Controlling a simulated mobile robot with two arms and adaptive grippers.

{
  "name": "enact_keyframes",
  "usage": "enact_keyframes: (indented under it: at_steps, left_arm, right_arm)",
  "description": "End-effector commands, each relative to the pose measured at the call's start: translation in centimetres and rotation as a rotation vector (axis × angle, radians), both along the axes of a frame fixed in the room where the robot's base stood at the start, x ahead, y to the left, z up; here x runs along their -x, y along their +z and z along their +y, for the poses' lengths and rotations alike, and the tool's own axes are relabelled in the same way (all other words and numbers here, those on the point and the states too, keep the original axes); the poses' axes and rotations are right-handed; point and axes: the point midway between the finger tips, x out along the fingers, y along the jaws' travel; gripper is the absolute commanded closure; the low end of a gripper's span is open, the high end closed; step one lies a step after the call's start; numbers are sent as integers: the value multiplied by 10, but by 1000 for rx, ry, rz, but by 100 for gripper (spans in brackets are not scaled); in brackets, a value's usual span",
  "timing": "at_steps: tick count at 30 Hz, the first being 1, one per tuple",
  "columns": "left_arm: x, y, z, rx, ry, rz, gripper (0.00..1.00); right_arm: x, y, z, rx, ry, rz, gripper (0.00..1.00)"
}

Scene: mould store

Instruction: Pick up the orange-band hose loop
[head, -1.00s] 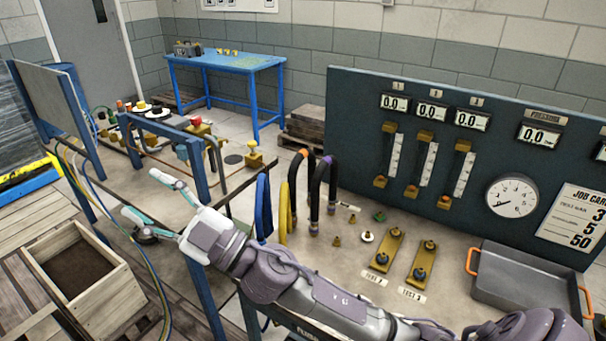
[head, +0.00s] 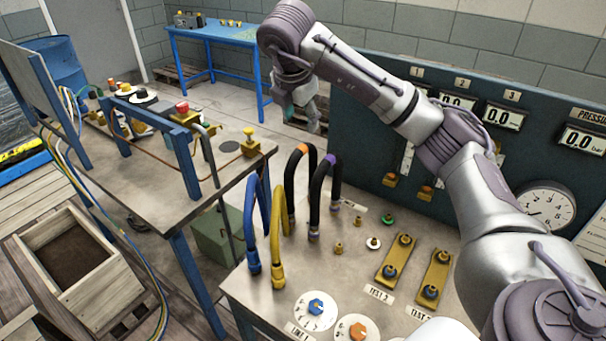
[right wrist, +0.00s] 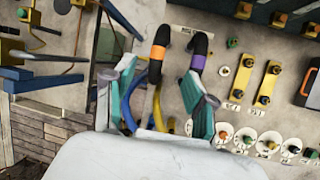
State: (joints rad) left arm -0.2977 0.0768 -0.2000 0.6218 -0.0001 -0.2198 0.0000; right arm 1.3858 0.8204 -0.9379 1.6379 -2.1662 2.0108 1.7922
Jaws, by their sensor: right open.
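The orange-band hose loop (head: 290,182) is a black arch with an orange band near its top, standing upright at the left end of the near bench. It also shows in the right wrist view (right wrist: 157,50), beyond and between my fingertips. My right gripper (head: 301,113) is open and empty, with teal fingers pointing down; in the head view it appears just above the loop, apart from it. Its two fingers frame the right wrist view (right wrist: 160,100). My left gripper is not in view.
A purple-band black hose loop (head: 315,195) stands close to the right. Yellow (head: 275,220) and blue (head: 250,225) loops stand close in front. The gauge panel (head: 360,130) rises behind. A side bench (head: 180,185) is at left, across a gap.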

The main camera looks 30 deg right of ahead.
Motion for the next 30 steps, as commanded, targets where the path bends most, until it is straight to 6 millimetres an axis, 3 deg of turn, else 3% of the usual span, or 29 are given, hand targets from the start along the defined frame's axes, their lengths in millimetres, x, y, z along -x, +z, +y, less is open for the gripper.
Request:
enact_keyframes:
  at_steps: [1, 9, 16, 22, 30]
  left_arm:
    - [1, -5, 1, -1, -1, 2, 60]
    - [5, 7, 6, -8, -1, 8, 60]
    - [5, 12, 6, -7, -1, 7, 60]
    - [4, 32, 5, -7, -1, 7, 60]
    - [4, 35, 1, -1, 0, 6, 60]
  right_arm:
    - [-2, -14, -2, -1, 0, 9, 44]
    - [-17, -55, -18, 0, 2, 8, 44]
    - [-23, -71, -22, -2, 4, 6, 44]
    - [-30, -95, -32, -1, 4, 10, 44]
    - [-38, -117, -37, -2, 7, 3, 44]
